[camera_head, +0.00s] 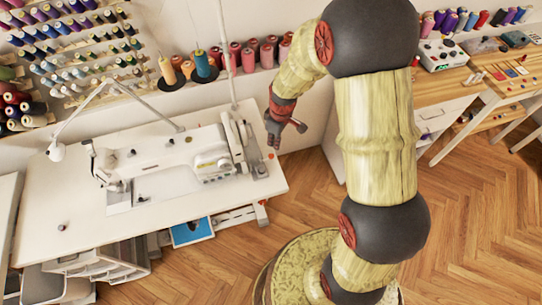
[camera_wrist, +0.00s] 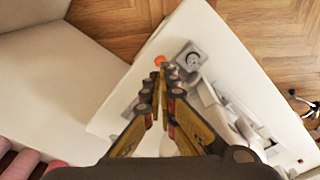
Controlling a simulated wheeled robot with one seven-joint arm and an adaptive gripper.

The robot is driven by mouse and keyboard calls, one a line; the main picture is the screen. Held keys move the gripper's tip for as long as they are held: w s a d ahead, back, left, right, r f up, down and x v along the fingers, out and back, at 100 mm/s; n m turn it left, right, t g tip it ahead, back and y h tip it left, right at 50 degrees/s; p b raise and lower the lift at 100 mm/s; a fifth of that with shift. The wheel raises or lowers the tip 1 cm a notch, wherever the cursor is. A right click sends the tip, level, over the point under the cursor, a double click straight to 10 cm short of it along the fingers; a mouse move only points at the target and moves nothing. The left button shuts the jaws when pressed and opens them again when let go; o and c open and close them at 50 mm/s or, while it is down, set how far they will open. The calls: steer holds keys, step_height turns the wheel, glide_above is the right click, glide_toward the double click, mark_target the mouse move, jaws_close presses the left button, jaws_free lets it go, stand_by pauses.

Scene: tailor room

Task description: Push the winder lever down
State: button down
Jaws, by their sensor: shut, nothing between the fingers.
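The winder (camera_head: 257,166) is a small grey unit at the right end of the white sewing table (camera_head: 80,215), right of the sewing machine. It also shows in the wrist view (camera_wrist: 190,57), just right of my fingertips. A small orange-red spot (camera_wrist: 160,60) shows beside the winder, partly behind the fingertips; I cannot tell whether it belongs to the lever. The lever itself is not clearly made out. My gripper (camera_head: 275,146) points down near the table's right back edge, by the winder. In the wrist view the fingers (camera_wrist: 168,72) are closed together and empty. I see no clear contact.
The white sewing machine (camera_head: 165,158) stands left of the winder. A thin thread stand (camera_head: 228,50) rises behind it. Thread cones (camera_head: 205,65) line the wall ledge. A wooden worktable (camera_head: 450,95) stands at right. The floor (camera_head: 480,215) in front is clear.

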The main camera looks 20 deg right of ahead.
mark_target(273, 156)
steer(key=shift+f, duration=0.15)
steer(key=shift+w+a+f+b, duration=0.15)
steer(key=shift+f+b, duration=1)
steer(key=shift+f, duration=0.55)
steer(key=shift+w+a+f+b, duration=0.1)
steer(key=shift+f+b, duration=1)
steer(key=shift+f, duration=0.55)
step_height(273, 156, down, 3)
steer(key=shift+r+b, duration=0.1)
steer(key=shift+b, duration=0.95)
steer(key=shift+s+d+r, duration=0.1)
steer(key=shift+r, duration=0.15)
steer(key=shift+s+d+r+p, duration=0.15)
steer(key=shift+s+d+r, duration=0.1)
steer(key=shift+s+d, duration=0.3)
steer(key=shift+s+d+r+p, duration=0.15)
steer(key=shift+s+d+r, duration=0.1)
steer(key=shift+s+d, duration=0.25)
steer(key=shift+a, duration=0.15)
